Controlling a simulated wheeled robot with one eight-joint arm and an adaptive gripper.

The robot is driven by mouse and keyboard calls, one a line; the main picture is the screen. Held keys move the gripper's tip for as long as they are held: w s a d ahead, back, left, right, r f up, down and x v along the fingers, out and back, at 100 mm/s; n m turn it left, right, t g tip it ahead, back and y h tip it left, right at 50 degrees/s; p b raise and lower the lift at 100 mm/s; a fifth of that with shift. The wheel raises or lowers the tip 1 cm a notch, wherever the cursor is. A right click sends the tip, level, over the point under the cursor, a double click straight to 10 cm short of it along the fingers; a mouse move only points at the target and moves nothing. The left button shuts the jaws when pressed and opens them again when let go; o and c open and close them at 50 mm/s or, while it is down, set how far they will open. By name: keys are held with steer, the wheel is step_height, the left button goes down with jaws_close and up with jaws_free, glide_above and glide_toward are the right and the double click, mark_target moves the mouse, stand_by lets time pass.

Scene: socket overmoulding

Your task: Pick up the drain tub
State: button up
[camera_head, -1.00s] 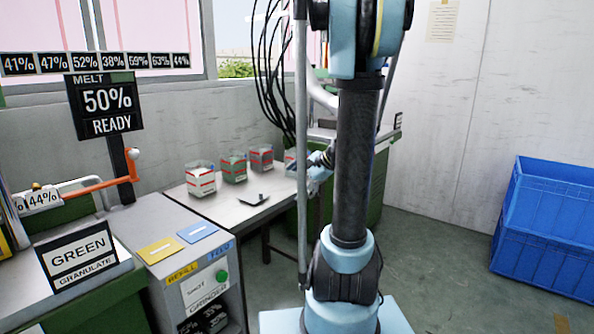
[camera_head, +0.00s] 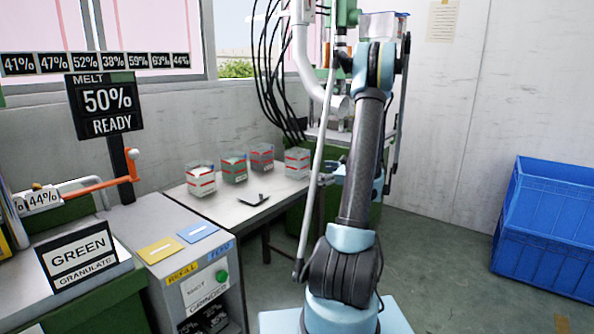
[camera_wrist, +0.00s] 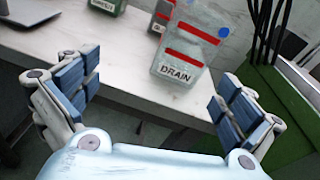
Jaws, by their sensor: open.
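The drain tub (camera_wrist: 187,48) is a clear, box-shaped tub with red bands and a DRAIN label. In the wrist view it stands on the table, upper middle, ahead of my gripper (camera_wrist: 150,98). My gripper is open and empty, with one blue-padded finger on each side of the picture and the tub beyond the gap between them. In the head view the drain tub (camera_head: 297,162) stands at the right end of the row of tubs, near the table's right end. My gripper shows only partly there, behind my arm.
Several similar tubs stand left of it, among them a green one (camera_head: 234,169) and a white-filled one (camera_head: 201,180). A green machine (camera_wrist: 278,100) stands right of the table. Blue crates (camera_head: 545,228) stand far right.

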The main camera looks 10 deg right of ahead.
mark_target(297, 166)
steer(key=w+d+f+m+t, duration=0.1)
steer(key=d+f+m, duration=0.1)
steer(key=d, duration=0.2)
steer(key=shift+y, duration=0.3)
steer(key=x, duration=1.7)
steer(key=shift+w+r, duration=0.3)
steer(key=shift+w, duration=0.25)
steer(key=c, duration=1.2)
